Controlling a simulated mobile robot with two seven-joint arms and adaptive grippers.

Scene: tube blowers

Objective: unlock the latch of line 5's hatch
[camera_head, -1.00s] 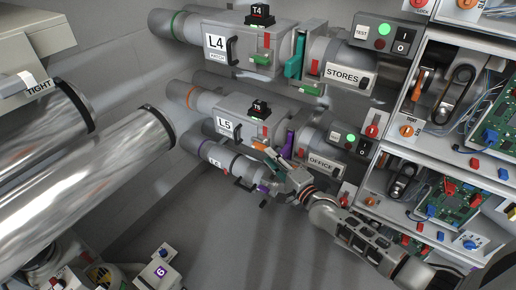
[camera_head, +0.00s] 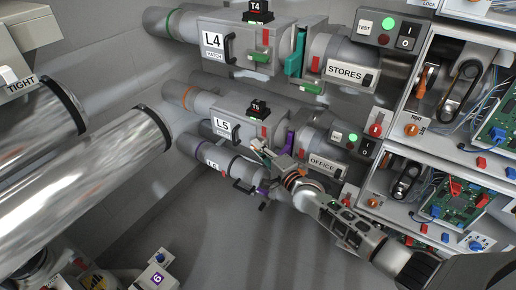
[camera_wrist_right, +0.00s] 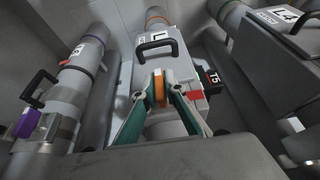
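Line 5's hatch (camera_head: 222,127) is a grey box on the pipe, with an L5 label and a black handle. It also shows in the right wrist view, with its black handle (camera_wrist_right: 157,43) beyond the fingers. An orange latch handle (camera_wrist_right: 160,88) stands out from the hatch, and a red strip (camera_wrist_right: 194,95) is beside it. My right gripper (camera_wrist_right: 162,78) has its two teal-grey fingers converging on both sides of the orange handle, and they appear to touch it. In the head view my right gripper (camera_head: 262,152) mostly hides the latch. My left gripper is out of view.
Line 4's hatch (camera_head: 213,42) lies above and line 6's pipe (camera_head: 213,155) close below. A purple slide gate (camera_head: 287,143) and the OFFICE pipe (camera_head: 322,163) are close to my right gripper. Open circuit-board cabinets (camera_head: 458,190) fill the right side.

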